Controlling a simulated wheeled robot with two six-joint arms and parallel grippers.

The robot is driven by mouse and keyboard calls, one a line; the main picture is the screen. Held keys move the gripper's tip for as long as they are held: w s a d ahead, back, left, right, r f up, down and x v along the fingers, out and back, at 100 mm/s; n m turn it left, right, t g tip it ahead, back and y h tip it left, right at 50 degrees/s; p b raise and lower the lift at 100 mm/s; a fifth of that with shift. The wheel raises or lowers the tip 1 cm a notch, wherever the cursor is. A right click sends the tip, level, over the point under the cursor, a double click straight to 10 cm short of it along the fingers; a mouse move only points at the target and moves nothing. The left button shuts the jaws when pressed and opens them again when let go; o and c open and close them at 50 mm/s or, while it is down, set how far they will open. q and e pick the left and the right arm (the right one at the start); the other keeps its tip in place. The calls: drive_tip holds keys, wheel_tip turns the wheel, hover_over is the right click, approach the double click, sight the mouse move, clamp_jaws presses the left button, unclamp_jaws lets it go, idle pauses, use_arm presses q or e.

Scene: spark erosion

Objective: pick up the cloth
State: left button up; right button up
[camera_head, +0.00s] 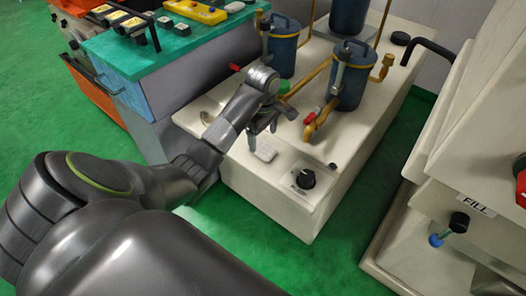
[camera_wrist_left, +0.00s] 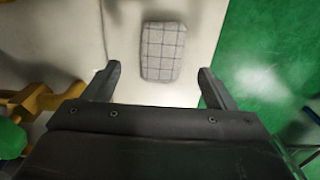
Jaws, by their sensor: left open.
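The cloth is a small folded pad, light grey with a dark check pattern. In the left wrist view the cloth (camera_wrist_left: 163,52) lies flat on a pale surface, just beyond and between my fingertips. In the head view the cloth (camera_head: 265,151) shows small and pale on the cream cabinet top, near its front edge. My left gripper (camera_head: 262,130) is above the cabinet top, close to the cloth. In the left wrist view the left gripper (camera_wrist_left: 160,72) has its fingers wide apart with nothing between them. My right gripper is not in view.
The cream cabinet (camera_head: 270,183) carries blue canisters (camera_head: 349,78), ochre pipes (camera_head: 311,77) and a black knob (camera_head: 306,178) near the cloth. A green-topped bench (camera_head: 187,36) stands at the left. Another cream machine (camera_head: 455,190) stands at the right. Green floor lies between.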

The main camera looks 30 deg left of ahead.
sight(263, 147)
use_arm(q)
wheel_tip(263, 147, down, 5)
drive_tip(key=shift+s+r+b, duration=0.1)
drive_tip(key=shift+r+b, duration=0.05)
drive_tip(key=shift+b, duration=0.25)
drive_tip(key=shift+c, duration=0.5)
drive_tip(key=c, duration=1)
